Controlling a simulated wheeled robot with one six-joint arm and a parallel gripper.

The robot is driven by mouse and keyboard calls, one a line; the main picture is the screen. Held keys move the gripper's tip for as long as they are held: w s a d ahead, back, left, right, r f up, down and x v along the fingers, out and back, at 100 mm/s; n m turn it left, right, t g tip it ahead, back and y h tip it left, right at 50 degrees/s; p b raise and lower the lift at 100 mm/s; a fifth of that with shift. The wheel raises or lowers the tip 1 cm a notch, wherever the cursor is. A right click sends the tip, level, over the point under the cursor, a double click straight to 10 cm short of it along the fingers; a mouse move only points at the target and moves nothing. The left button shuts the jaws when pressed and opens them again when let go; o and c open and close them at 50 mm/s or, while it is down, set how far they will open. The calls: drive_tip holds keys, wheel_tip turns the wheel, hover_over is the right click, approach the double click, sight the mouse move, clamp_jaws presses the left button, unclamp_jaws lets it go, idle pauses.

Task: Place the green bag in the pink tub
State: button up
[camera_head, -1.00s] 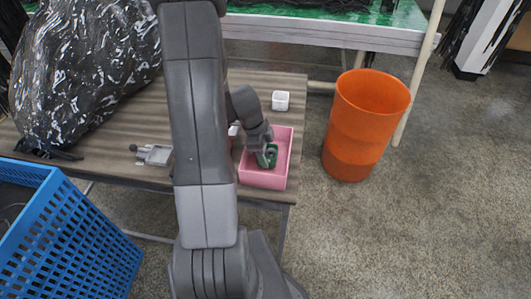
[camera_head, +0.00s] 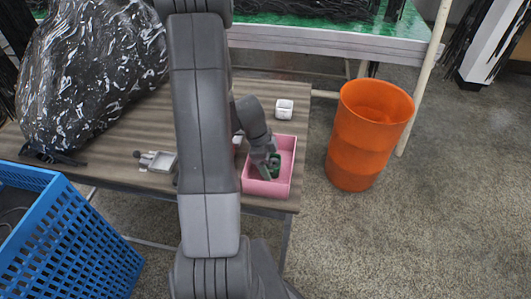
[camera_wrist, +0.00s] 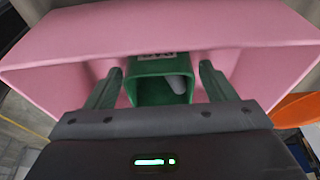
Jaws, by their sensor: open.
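The pink tub (camera_head: 285,152) stands on the table near its right front corner. The green bag (camera_head: 276,162) is inside the tub in the head view, partly hidden by my gripper. In the wrist view the green bag (camera_wrist: 152,92) shows as a dark green, open-mouthed shape with a small pale label at its top edge and something grey inside. My gripper (camera_wrist: 162,78) is open, with one finger on each side of the bag and a gap visible beside it. In the head view my gripper (camera_head: 268,166) reaches down into the tub. The pink tub wall (camera_wrist: 160,30) spans the wrist view.
A small white container (camera_head: 284,109) stands behind the tub. A tall orange bin (camera_head: 366,140) stands on the floor to the right. A grey metal part (camera_head: 158,161) and a large black bag (camera_head: 85,75) lie on the table's left. A blue crate (camera_head: 65,240) is front left.

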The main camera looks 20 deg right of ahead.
drive_tip(key=v, duration=1.2)
drive_tip(key=shift+d+r, duration=0.1)
drive_tip(key=x, duration=1.2)
drive_tip(key=shift+f+b, duration=0.3)
drive_tip(key=shift+f, duration=0.05)
drive_tip(key=shift+r+p, duration=0.3)
drive_tip(key=shift+r, duration=0.05)
